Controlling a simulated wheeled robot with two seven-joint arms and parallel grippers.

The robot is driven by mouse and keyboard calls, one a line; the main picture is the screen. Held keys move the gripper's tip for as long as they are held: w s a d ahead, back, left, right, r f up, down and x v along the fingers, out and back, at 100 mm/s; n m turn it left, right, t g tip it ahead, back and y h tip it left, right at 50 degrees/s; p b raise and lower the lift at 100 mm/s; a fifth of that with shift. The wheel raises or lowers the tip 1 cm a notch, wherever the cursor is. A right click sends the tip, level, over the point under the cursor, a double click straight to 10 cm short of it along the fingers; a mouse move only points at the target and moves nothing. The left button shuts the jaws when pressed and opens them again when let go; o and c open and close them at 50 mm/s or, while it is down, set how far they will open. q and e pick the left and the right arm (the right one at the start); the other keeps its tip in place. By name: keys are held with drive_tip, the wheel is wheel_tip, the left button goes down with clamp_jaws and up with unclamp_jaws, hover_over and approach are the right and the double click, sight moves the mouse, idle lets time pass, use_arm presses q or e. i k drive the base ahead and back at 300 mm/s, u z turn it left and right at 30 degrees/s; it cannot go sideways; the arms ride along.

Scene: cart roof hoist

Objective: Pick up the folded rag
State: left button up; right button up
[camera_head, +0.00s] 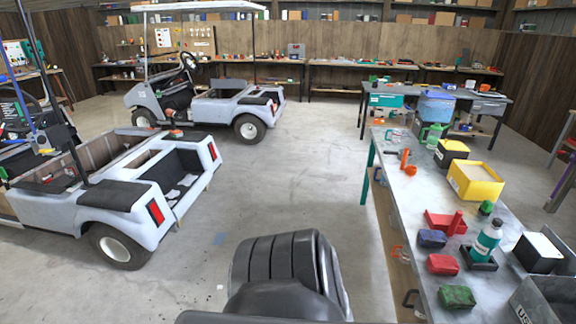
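Three small folded cloth-like bundles lie on the near part of the grey workbench (408,216) at the right: a dark blue one (432,238), a red one (442,264) and a green one (457,297). They look like folded rags and lie apart from one another in a rough row along the bench's left side. The green one is nearest. Neither of my grippers can be made out in this view, and nothing touches the bundles.
Beside the bundles stand a red tray (440,223), a teal-and-white bottle (486,240) in a black holder, and a grey bin (548,302). A yellow box (475,182) stands farther back. Two golf carts (120,190) (215,106) stand left; the floor between is clear.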

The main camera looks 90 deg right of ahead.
sight(427, 238)
drive_tip(key=i, duration=0.25)
drive_tip(key=z, duration=2.7)
